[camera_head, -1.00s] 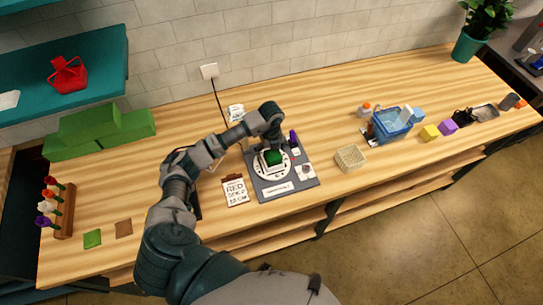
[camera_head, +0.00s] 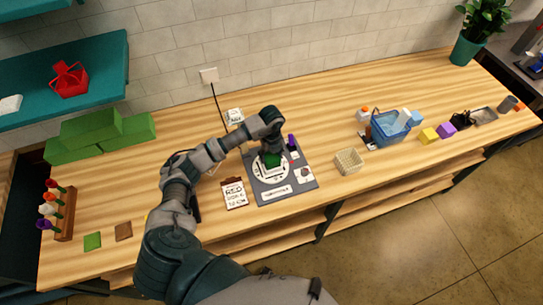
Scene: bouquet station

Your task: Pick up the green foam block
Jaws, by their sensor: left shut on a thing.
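A small dark-green foam block (camera_head: 271,161) is at the round white dial of a grey station board (camera_head: 302,188) in the middle of the counter. My left gripper (camera_head: 270,150) reaches down over it from above and is shut on it. The gripper hides the block's top, and I cannot tell whether the block touches the board. Larger green blocks (camera_head: 90,130) are stacked at the left back of the counter. My right gripper is not in view.
A clipboard (camera_head: 234,193) lies left of the board. A beige basket (camera_head: 348,161) and a blue basket (camera_head: 390,130) stand to the right. A wooden flower rack (camera_head: 66,215) is at far left.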

